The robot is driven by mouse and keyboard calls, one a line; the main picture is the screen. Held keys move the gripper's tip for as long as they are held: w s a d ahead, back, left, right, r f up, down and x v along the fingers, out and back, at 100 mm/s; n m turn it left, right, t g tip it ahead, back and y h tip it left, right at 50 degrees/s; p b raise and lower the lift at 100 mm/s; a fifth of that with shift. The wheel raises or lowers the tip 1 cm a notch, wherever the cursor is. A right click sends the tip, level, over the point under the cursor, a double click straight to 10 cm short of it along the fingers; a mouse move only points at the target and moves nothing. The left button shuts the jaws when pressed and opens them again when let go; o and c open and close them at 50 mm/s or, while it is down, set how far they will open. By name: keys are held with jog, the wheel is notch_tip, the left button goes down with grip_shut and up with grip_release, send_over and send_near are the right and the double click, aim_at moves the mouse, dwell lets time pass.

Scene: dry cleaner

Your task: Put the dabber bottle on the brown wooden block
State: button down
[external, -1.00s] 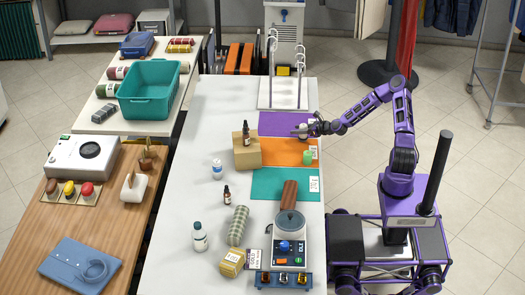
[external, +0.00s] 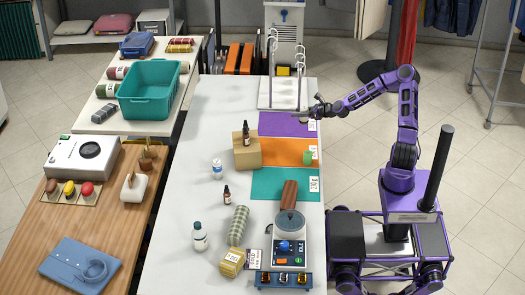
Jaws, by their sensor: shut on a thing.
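The brown wooden block (external: 249,157) stands on the white table, left of the orange mat. A small dark bottle with a dropper-like top (external: 245,136) stands upright on it. My gripper (external: 306,117) is above the purple mat near the table's right edge, to the right of and farther back than the block. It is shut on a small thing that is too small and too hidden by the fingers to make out. I cannot tell which object is the dabber bottle.
Purple (external: 280,124), orange (external: 284,152) and teal (external: 268,184) mats lie along the right side. A green object (external: 308,158) is on the orange mat. A metal rack (external: 285,100) stands behind the purple mat. A round-topped device (external: 289,235) is in front. The table's left middle is clear.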

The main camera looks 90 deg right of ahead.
jog(key=w+a+n+t+y, duration=0.1)
jog(key=w+a+n+y, duration=0.35)
jog(key=a, duration=0.75)
jog(key=w+a+n+y, duration=0.4)
jog(key=a+y, duration=0.1)
jog(key=a, duration=0.7)
jog(key=a+r+n+g+y, duration=0.2)
jog(key=a+n+y, duration=0.25)
jog(key=a, duration=0.95)
jog(key=n+g+y, duration=0.3)
jog(key=g, duration=0.1)
send_over(286, 198)
notch_tip(286, 198, down, 3)
jog(key=shift+w+f+b, duration=0.1)
jog(key=shift+f+b, duration=0.7)
jog(key=shift+f, duration=1.35)
jog(key=shift+c, duration=1.5)
grip_release()
jog(key=shift+f, duration=0.15)
